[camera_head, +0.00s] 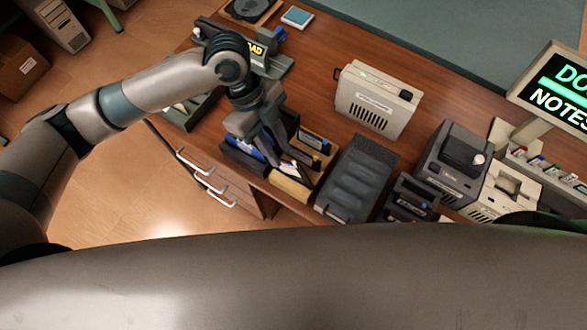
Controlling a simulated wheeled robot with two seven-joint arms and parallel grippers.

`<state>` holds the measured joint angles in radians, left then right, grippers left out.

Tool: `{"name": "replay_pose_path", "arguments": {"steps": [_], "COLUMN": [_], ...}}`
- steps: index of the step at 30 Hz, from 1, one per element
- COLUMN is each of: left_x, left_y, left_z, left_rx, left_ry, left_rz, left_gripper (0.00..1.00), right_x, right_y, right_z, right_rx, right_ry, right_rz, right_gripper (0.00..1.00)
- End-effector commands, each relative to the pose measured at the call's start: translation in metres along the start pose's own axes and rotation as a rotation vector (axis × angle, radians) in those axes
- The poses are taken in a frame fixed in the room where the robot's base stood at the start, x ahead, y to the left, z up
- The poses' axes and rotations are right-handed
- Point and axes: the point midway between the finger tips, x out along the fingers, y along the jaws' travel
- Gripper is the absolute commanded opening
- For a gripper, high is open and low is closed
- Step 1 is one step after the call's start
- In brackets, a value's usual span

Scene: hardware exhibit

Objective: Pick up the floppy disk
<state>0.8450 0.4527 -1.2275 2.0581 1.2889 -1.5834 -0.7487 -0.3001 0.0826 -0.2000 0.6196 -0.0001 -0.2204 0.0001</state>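My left gripper (284,158) points down over a group of small dark holders near the front edge of the wooden table. A small dark piece with a white patch (289,170) shows at its fingertips, possibly a floppy disk. I cannot tell whether the fingers are closed on it or only beside it. A blue flat item (243,148), perhaps another disk, sits in a dark holder just left of the fingers. The fingers partly hide these items. My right gripper is not in view.
On the wooden table (328,53) stand a beige drive box (375,100), a dark ridged case (356,180) and a grey machine (452,165). A lit sign (555,90) is at the right. Drawers with handles (205,175) are below the front edge. Bare tabletop lies behind the gripper.

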Motion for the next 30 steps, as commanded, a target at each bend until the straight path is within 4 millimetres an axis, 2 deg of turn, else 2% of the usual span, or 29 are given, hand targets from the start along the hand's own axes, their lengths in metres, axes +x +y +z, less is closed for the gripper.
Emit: {"name": "replay_pose_path", "arguments": {"steps": [6, 12, 27, 30], "left_x": [0.022, 0.043, 0.045, 0.045], "left_y": [0.004, 0.003, 0.003, 0.003], "left_z": [-0.006, -0.004, -0.003, -0.003], "left_rx": [-0.002, 0.000, 0.000, 0.000], "left_ry": [0.002, 0.001, 0.000, 0.000], "left_rz": [0.005, 0.002, 0.001, 0.001], "left_gripper": [0.25, 0.25, 0.25, 0.01], "right_x": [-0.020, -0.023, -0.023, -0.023], "right_y": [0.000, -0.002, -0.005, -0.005], "right_z": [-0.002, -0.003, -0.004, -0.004], "right_rx": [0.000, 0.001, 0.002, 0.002], "right_ry": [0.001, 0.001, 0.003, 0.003], "right_rz": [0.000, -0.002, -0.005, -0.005], "right_gripper": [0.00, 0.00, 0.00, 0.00]}}
